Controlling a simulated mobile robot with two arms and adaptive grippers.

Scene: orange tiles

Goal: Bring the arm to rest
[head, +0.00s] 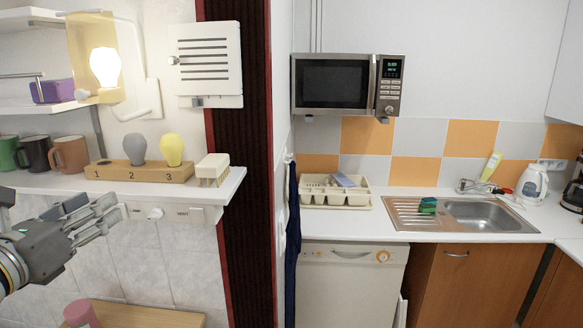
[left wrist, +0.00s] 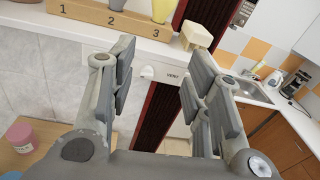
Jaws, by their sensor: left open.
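My left gripper (head: 104,214) reaches in from the left in the head view, just below and in front of the white shelf (head: 225,184). Its fingers point to the right. In the left wrist view its two fingers stand apart, with nothing between them (left wrist: 163,75). Only the shelf edge, a knob and the wall show behind the gap. My right gripper is in neither view.
A wooden block (head: 140,174) with grey and yellow bulbs, a brush (head: 212,168) and mugs (head: 70,155) stand on the shelf. A lit lamp (head: 105,66) hangs above. A pink jar (head: 80,315) is below. A sink counter (head: 340,222) lies right.

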